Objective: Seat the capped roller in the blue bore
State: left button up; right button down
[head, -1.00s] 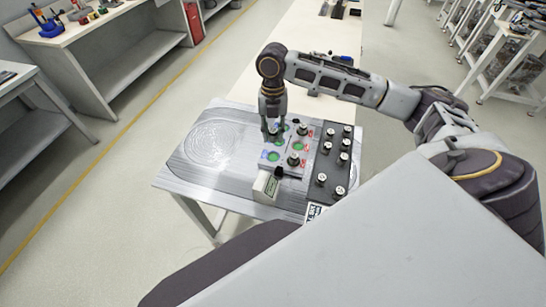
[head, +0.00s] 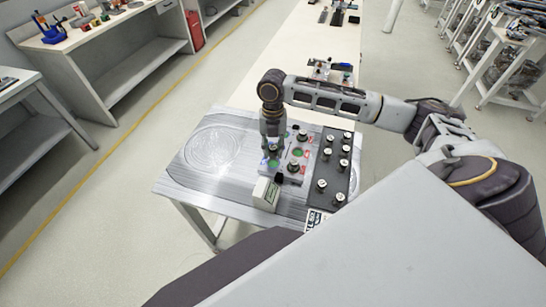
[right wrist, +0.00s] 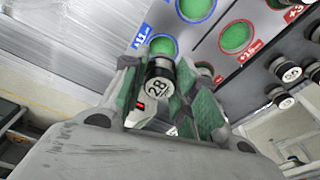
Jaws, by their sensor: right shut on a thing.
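My right gripper (head: 272,150) is over the left side of the grey bore block (head: 284,176). In the right wrist view its green-padded fingers (right wrist: 160,85) are shut on a dark roller with a pale cap (right wrist: 160,84) marked 28. The roller overlaps the near edge of a green-floored bore with a blue ring (right wrist: 163,46). I cannot tell whether it is above the bore or entering it. A second blue-ringed bore (right wrist: 196,8) and a red-ringed bore (right wrist: 237,37) look empty. My left gripper is not in view.
Other capped rollers stand on the block and on a dark rack (head: 335,160) to its right. A pale box (head: 266,193) stands at the block's front edge. The metal table's left part (head: 212,150) is clear.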

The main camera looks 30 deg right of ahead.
aim_at(273, 164)
dwell(0.3)
jog(key=shift+f, duration=2.5)
jog(key=shift+f, duration=0.15)
jog(key=c, duration=1.1)
grip_release()
jog(key=r, duration=0.8)
jog(key=w+r, duration=0.1)
jog(key=r, duration=0.3)
jog(key=shift+w+d+r, duration=0.1)
jog(key=shift+d+r, duration=0.05)
jog(key=shift+d, duration=0.25)
jog(key=shift+a, duration=0.1)
